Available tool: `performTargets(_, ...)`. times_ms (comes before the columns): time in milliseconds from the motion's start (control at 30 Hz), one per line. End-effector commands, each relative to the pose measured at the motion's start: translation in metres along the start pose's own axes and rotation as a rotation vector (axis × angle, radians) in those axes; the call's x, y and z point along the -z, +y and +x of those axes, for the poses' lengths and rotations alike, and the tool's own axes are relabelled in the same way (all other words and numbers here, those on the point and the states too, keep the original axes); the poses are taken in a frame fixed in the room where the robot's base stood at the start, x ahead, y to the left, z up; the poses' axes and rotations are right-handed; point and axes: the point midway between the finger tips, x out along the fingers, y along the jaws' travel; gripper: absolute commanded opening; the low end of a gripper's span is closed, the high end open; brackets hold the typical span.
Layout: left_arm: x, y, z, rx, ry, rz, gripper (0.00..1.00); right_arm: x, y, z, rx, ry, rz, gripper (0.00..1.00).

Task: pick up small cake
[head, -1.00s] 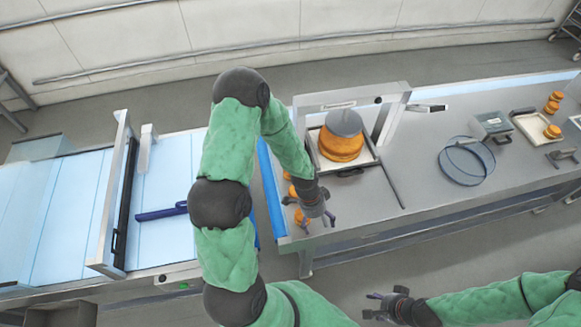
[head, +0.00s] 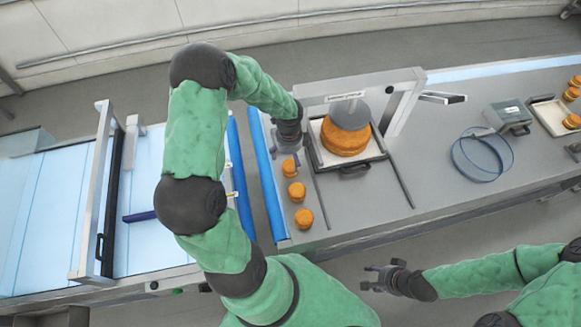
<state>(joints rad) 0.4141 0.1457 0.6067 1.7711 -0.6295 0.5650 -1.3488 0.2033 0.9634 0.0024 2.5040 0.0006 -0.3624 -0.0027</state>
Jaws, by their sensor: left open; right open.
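Three small orange-brown cakes stand in a row near the left end of the grey table: a far one (head: 289,168), a middle one (head: 297,191) and a near one (head: 304,218). My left gripper (head: 285,156) is open and points down just beyond the far cake, its fingers close to that cake. I cannot tell whether they touch it. The middle and near cakes are clear of the gripper. My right gripper (head: 371,278) is open and empty, in front of the table's near edge.
A large layered cake (head: 344,143) under a grey disc sits on a tray (head: 380,150) beneath a metal frame (head: 405,103). A blue hoop (head: 482,176) and a grey box (head: 510,118) stand to the right. A conveyor (head: 60,210) lies left, across a gap.

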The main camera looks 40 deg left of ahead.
Motion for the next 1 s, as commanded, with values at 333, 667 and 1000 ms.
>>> performTargets(333, 0.002, -0.001, 0.038, -0.002, 0.002, -0.001, 0.87, 0.000, -0.001, -0.001, 0.000, 0.000, -0.001, 0.49)
performTargets(667, 0.003, -0.004, 0.075, 0.001, 0.001, -0.003, 0.87, 0.000, -0.001, -0.003, 0.000, 0.001, -0.001, 0.49)
performTargets(1000, 0.003, -0.004, 0.076, 0.002, 0.001, -0.003, 0.64, 0.000, -0.001, -0.003, 0.000, 0.000, -0.001, 0.49)
